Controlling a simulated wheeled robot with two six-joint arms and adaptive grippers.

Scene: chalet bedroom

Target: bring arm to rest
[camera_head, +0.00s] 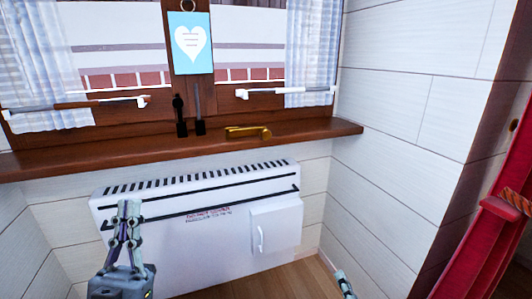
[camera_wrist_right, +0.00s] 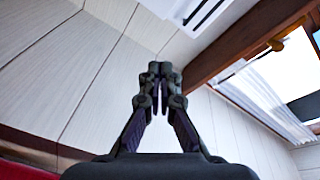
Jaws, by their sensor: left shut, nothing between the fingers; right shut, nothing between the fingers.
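My left gripper (camera_head: 129,208) is at the lower left of the head view, pointing up in front of the white wall heater (camera_head: 200,262). Its fingers are together with nothing between them. My right gripper (camera_head: 341,277) shows only as a small tip at the bottom edge of the head view, right of the heater. In the right wrist view, the right gripper (camera_wrist_right: 160,70) has its fingertips together and empty, with white panelled wall behind it.
A brown window sill (camera_head: 180,149) runs above the heater, with a brass handle (camera_head: 248,132) and two dark upright items on it.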

